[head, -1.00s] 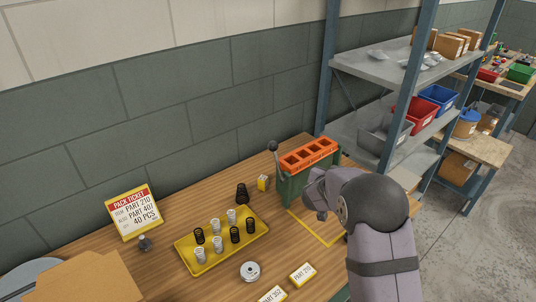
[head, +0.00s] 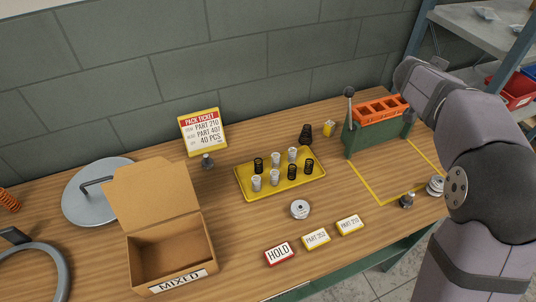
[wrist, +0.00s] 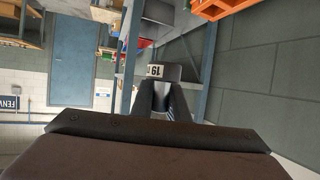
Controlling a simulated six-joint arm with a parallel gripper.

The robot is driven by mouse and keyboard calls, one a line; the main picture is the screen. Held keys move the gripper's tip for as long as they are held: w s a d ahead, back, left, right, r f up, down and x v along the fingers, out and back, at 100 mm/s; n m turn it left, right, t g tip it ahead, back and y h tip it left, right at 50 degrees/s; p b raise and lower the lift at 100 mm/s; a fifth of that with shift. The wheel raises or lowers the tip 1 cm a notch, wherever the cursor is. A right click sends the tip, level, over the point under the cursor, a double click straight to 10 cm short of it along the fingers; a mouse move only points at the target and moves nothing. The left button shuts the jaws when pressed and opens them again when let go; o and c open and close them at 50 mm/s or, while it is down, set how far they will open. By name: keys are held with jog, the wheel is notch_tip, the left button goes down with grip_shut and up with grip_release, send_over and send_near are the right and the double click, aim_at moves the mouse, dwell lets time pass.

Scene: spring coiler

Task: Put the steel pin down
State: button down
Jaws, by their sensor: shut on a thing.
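In the wrist view my gripper (wrist: 166,95) is shut on a grey steel piece, taken to be the steel pin (wrist: 172,73). A white label with dark characters shows on its end. The lower part of it is hidden between the fingers. In the head view my arm reaches over the right end of the bench, beside the green fixture with the orange top (head: 380,110); the fingers and the held piece are hidden there. A yellow outlined area (head: 373,189) is marked on the bench in front of that fixture.
A small steel piece (head: 407,201) and a stack of silver discs (head: 435,186) stand near the outline. A yellow tray (head: 246,187) holds several springs. A silver disc (head: 300,209), label cards (head: 317,238) and an open carton (head: 172,250) stand on the wooden bench (head: 235,220).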

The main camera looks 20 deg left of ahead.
jog(key=a+n+t+y+p, duration=0.1)
jog(key=a+n+y+p, duration=0.15)
jog(key=a, duration=1.15)
jog(key=n+g+y+p, duration=0.1)
jog(key=n+y+p, duration=0.3)
jog(key=n+y, duration=0.5)
send_over(238, 148)
notch_tip(238, 148, down, 17)
jog(key=shift+m+y, duration=0.35)
jog(key=shift+m, duration=0.1)
jog(key=shift+a+f+p, duration=0.1)
jog(key=shift+f+p, duration=1.1)
jog(key=shift+f, duration=4.45)
jog(key=shift+s+f+b, duration=0.1)
jog(key=shift+f+b, duration=0.4)
jog(key=shift+b, duration=0.1)
